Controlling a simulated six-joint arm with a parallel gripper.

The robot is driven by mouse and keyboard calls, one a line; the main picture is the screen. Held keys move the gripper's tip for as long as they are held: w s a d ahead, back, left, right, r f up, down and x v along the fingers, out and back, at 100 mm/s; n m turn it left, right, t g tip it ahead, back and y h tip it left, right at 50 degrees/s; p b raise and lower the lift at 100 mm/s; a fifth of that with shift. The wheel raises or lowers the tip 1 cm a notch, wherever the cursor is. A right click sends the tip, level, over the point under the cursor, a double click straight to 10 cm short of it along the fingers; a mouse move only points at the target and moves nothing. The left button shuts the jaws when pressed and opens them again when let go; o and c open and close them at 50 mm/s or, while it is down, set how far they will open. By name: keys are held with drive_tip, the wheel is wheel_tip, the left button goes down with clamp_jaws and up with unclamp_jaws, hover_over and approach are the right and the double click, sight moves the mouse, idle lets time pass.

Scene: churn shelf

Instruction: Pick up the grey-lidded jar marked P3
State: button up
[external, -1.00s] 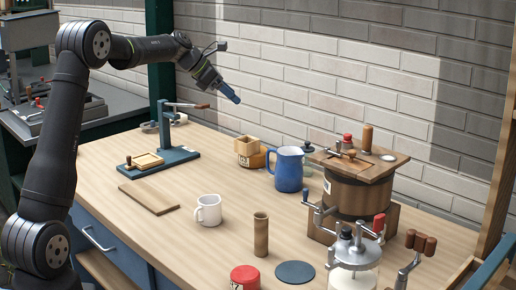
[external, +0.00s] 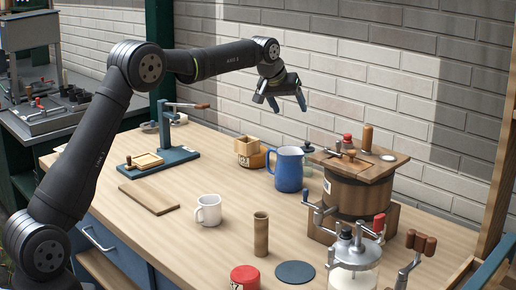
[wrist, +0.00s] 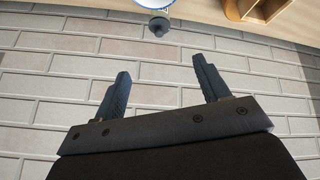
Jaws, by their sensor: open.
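A small jar with a dark grey knobbed lid (external: 307,147) stands behind and to the right of the blue jug (external: 288,172), which hides much of it. No P3 mark is readable on it. A dark grey knob that looks like this lid shows at the top of the wrist view (wrist: 159,27). My gripper (external: 283,103) is open and empty, in the air above and slightly left of the jug in the picture. Its two fingers (wrist: 161,68) are spread apart in the wrist view, mostly against the brick wall.
A wooden churn (external: 356,192) with crank stands right of the jug. A wooden box (external: 247,146) sits by an amber jar (external: 258,160) on the left. A white mug (external: 208,211), wooden cylinder (external: 261,236), red-lidded jar (external: 245,276) and glass churn (external: 353,275) stand nearer. The left-front table is fairly clear.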

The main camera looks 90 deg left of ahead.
hover_over(308, 148)
drive_tip(key=s+d, duration=0.2)
drive_tip(key=shift+m, duration=0.3)
wheel_tip(308, 148, down, 10)
drive_tip(key=shift+d+f, duration=0.1)
drive_tip(key=shift+f, duration=0.05)
drive_tip(key=shift+s+d+f+x, duration=0.1)
drive_tip(key=shift+d+x, duration=0.05)
drive_tip(key=shift+x, duration=1.15)
drive_tip(key=shift+s+d+f+x, duration=0.1)
drive_tip(key=shift+x, duration=1.25)
drive_tip(key=c, duration=1.5)
